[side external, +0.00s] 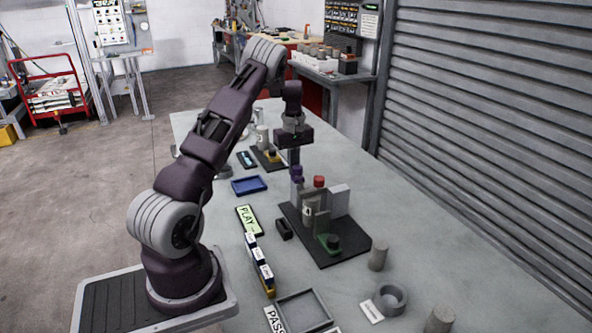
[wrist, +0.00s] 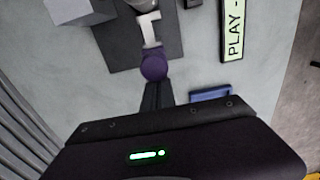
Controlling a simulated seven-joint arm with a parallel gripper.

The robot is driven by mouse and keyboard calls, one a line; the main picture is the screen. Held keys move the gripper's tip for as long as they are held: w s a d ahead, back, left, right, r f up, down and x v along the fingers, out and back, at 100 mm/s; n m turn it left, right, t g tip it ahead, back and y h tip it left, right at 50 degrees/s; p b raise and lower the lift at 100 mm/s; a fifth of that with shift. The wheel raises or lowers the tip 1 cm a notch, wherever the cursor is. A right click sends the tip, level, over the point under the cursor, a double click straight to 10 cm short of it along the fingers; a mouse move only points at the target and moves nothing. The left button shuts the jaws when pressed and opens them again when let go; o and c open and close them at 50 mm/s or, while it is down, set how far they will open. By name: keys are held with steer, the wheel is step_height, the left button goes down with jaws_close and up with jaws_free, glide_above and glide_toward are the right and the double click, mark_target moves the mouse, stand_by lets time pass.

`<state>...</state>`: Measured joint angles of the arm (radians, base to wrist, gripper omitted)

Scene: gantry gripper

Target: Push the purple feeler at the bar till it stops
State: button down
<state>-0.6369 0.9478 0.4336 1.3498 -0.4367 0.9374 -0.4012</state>
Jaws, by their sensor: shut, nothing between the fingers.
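The purple feeler (side external: 297,174) has a round purple end and stands at the back left of the fixture on the black base plate (side external: 338,252). In the wrist view the feeler (wrist: 154,66) sits at the end of a light grey stem (wrist: 150,32). My gripper (side external: 294,160) is shut and empty, pointing down at the feeler. In the wrist view its fingertips (wrist: 157,86) are right at the near side of the feeler; I cannot tell whether they touch. I cannot tell which fixture part is the bar.
The fixture also has pale grey blocks (side external: 338,202), a red-topped part (side external: 319,182) and a green part with a dark knob (side external: 333,241). A blue tray (side external: 249,185) and a PLAY sign (side external: 248,219) lie to the left. Grey cylinders (side external: 378,255) stand at right.

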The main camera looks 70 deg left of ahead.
steer(key=shift+d, duration=1.35)
steer(key=shift+a+r, duration=0.35)
steer(key=shift+r, duration=0.2)
steer(key=shift+a+r, duration=0.3)
steer(key=shift+r, duration=0.25)
step_height(320, 180, up, 7)
steer(key=shift+f, duration=0.1)
